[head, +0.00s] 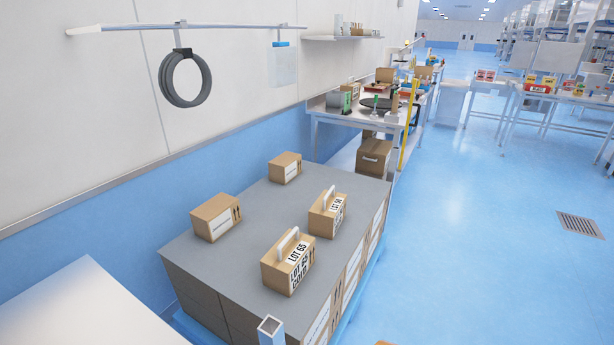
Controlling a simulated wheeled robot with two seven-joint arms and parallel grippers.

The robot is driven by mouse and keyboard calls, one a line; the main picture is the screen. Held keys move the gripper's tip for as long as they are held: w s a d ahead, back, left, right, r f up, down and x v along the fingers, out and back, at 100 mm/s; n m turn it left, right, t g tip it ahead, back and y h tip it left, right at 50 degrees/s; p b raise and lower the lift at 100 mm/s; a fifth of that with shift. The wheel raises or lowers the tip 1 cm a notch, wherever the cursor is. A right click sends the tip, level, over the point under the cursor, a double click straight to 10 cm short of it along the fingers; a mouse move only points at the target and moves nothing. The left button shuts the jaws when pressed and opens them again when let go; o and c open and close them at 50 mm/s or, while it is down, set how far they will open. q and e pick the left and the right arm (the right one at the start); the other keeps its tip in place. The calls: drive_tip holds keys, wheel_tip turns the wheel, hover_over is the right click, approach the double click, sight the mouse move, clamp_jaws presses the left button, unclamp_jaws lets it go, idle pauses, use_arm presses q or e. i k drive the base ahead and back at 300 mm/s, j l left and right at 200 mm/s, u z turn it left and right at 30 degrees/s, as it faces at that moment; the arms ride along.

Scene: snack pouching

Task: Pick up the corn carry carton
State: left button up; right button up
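Two brown cartons with white carry handles stand upright on a grey-topped stack (235,255). The nearer carry carton (275,273) has a white label that seems to read LOT 65, with more dark print below. The farther carry carton (322,222) has a label that seems to read LOT 54. I cannot read the word corn on either, so I cannot tell which is the corn carton. Neither of my grippers is in view.
Two plain brown boxes without handles, one on the left (216,217) and one at the back (284,167), share the stack top. A pale upright post (270,331) stands at its near edge. A white surface (85,308) lies lower left. Blue floor (470,260) is open on the right.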

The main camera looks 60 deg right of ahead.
sight(284, 267)
drive_tip(key=z, duration=1.7)
